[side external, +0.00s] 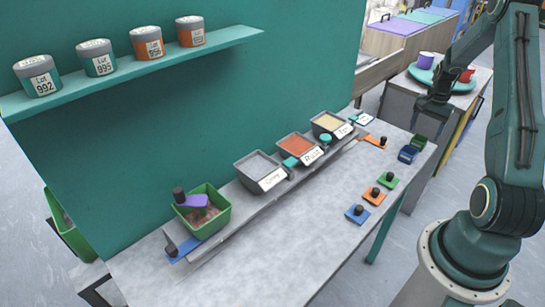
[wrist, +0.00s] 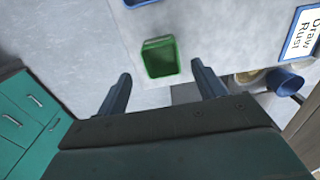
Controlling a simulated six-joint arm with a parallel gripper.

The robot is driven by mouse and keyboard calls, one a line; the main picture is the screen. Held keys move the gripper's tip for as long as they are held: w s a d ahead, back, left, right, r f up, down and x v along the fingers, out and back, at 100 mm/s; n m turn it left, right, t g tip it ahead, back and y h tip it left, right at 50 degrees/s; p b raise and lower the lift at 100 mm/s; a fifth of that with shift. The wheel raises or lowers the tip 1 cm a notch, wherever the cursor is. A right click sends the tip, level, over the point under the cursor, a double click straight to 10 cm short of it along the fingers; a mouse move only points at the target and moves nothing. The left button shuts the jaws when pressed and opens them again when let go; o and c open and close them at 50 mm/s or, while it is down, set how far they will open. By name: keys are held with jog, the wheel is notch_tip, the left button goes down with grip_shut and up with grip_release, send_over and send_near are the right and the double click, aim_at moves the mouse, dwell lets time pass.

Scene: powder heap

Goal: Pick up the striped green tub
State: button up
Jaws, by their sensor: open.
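A small green tub (side external: 418,141) stands near the far right corner of the worktable, behind a small blue tub (side external: 406,155). In the wrist view the green tub (wrist: 160,57) looks open-topped and empty, and it lies between and beyond my fingertips. I cannot make out stripes on it. My gripper (side external: 432,112) is open and empty, above and apart from the green tub. In the wrist view its two fingers (wrist: 160,72) are spread wide, one toward each side of the tub. The blue tub is mostly cut off at the top there.
Grey trays of powder (side external: 262,171) line the back of the table. A larger green bin (side external: 222,212) with a purple scoop stands at left. Stamp-like coloured blocks (side external: 357,213) lie in front. A sign (wrist: 302,32) and blue vessel (wrist: 283,80) show right in the wrist view.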

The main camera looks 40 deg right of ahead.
aim_at(421, 138)
jog(key=shift+w+f, duration=0.15)
jog(key=shift+f, duration=2.1)
jog(key=c, duration=1.1)
